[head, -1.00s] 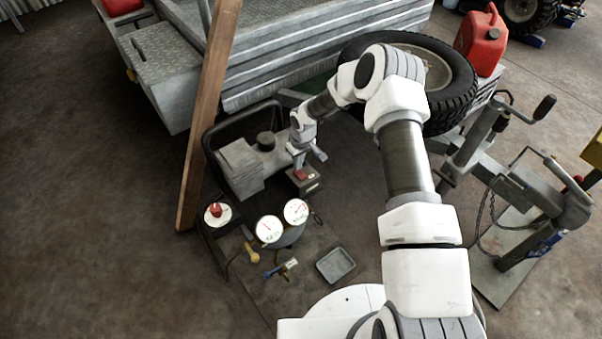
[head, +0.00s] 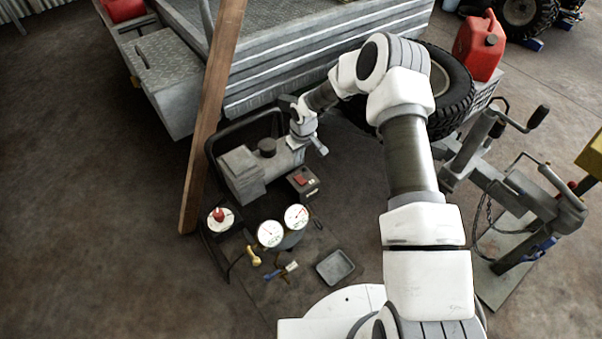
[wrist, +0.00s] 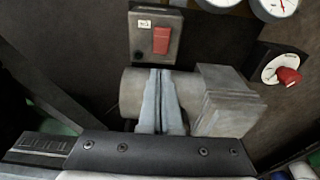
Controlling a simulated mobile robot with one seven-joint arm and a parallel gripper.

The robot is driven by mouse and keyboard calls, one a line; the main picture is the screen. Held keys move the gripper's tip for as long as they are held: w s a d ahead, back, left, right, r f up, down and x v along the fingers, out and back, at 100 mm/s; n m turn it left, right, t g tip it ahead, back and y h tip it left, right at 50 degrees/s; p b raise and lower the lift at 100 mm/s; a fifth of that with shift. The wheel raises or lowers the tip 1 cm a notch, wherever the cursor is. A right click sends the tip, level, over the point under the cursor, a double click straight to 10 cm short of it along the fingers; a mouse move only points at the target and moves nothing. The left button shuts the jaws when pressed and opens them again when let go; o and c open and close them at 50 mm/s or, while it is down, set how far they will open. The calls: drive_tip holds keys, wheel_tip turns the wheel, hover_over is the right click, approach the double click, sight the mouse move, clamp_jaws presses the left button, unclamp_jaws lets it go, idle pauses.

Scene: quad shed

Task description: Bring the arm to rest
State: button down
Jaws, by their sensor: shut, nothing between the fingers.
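My gripper (head: 298,145) hangs over the grey motor and pump (head: 242,172) of a compressor, at the end of my outstretched white arm. In the wrist view my gripper (wrist: 160,72) has its two grey fingers together with nothing between them. The fingers overlap the grey motor cylinder in that view. A grey switch box (head: 304,181) with a red rocker stands just beyond the fingertips, apart from them; it also shows in the wrist view (wrist: 143,50). The fingertips are hard to make out in the head view.
Two white gauges (head: 270,233), a red knob (head: 220,215) and a small grey tray (head: 335,267) lie nearer me. A wooden post (head: 205,140) leans at left. A tyre (head: 450,95), a red fuel can (head: 480,45) and a metal stand (head: 510,190) are at right. Left floor is clear.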

drive_tip(key=shift+r, duration=0.1)
drive_tip(key=s+d+r+m+t+h, duration=0.1)
drive_tip(key=s+d+r, duration=0.2)
drive_tip(key=r, duration=0.7)
drive_tip(key=s+d+r+m, duration=0.1)
drive_tip(key=s+d+r, duration=0.15)
drive_tip(key=r, duration=0.85)
drive_tip(key=s+d+r+t+h, duration=0.1)
drive_tip(key=s+d+r, duration=0.25)
drive_tip(key=r, duration=0.65)
drive_tip(key=s+d+r+m+t, duration=0.1)
drive_tip(key=s+d+r+m, duration=0.2)
drive_tip(key=s+r, duration=0.85)
drive_tip(key=s+m+t+y, duration=0.1)
drive_tip(key=s+m, duration=0.1)
drive_tip(key=s, duration=1.3)
wheel_tip(320, 180, up, 20)
drive_tip(key=p, duration=2.1)
drive_tip(key=shift+w+r, duration=0.25)
drive_tip(key=shift+a, duration=0.15)
